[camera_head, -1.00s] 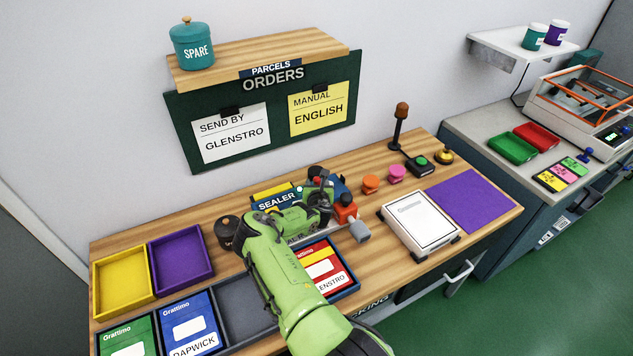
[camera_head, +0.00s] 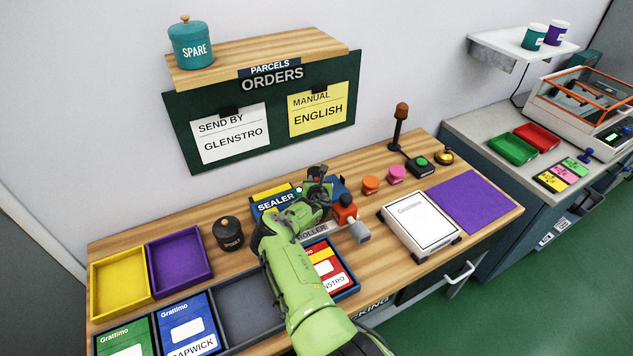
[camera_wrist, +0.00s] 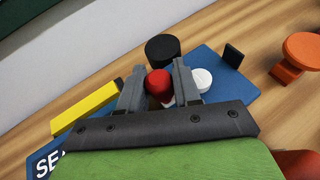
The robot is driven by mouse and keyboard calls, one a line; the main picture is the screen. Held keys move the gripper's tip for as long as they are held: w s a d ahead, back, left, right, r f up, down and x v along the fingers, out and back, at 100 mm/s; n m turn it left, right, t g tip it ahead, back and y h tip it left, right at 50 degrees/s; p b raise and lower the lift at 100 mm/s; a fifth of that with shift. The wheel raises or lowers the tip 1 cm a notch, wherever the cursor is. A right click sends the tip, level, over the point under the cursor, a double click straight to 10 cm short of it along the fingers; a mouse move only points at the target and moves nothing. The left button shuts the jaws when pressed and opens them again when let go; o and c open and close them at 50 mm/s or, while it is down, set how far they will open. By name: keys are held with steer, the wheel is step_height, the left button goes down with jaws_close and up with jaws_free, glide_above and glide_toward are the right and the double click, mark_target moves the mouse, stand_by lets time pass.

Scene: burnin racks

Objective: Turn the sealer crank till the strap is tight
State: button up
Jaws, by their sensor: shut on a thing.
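The sealer stands on the wooden bench, its blue sign (camera_head: 276,201) facing out; its blue base (camera_wrist: 222,74) shows in the wrist view. My gripper (camera_head: 320,176) is over the sealer. In the wrist view my gripper (camera_wrist: 158,84) has its two grey fingers on either side of a red knob (camera_wrist: 158,82), which appears to be the crank's handle, and is shut on it. A black round part (camera_wrist: 162,47) lies just beyond the fingers, and a white disc (camera_wrist: 202,79) is beside the right finger. My arm hides much of the sealer. I cannot make out the strap or its tightness.
A dark jar (camera_head: 229,234) is left of my arm. A white boxed parcel (camera_head: 420,222) and purple mat (camera_head: 472,201) lie to the right.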

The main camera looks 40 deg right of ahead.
steer(key=shift+w+d+f+m+g+h+b, duration=0.15)
steer(key=shift+w+m+g+h+b, duration=0.45)
steer(key=shift+b, duration=1.1)
steer(key=m+g+b, duration=0.1)
steer(key=b, duration=0.1)
steer(key=m+g+h+b, duration=0.1)
steer(key=b, duration=0.2)
steer(key=shift+w+d+f, duration=0.2)
steer(key=shift+w, duration=0.1)
steer(key=m+g+b, duration=0.1)
steer(key=b, duration=0.2)
steer(key=d+m+g+h+b, duration=0.1)
steer(key=b, duration=0.2)
steer(key=w+m+g+b, duration=0.1)
steer(key=b, duration=0.2)
steer(key=shift+d+r+m+g+h, duration=0.1)
steer(key=shift+d+m+g+h, duration=0.05)
steer(key=shift+m+g+h, duration=0.15)
steer(key=shift+d+r+m+g+b, duration=0.1)
steer(key=shift+m+g+b, duration=0.35)
steer(key=shift+b, duration=0.7)
steer(key=shift+r+g, duration=0.15)
steer(key=shift+g, duration=0.1)
steer(key=o, duration=1)
steer(key=shift+a+r, duration=0.25)
steer(key=shift+a, duration=0.35)
steer(key=p+v, duration=0.2)
steer(key=v, duration=1.2)
steer(key=shift+s+a, duration=0.25)
steer(key=shift+a, duration=0.1)
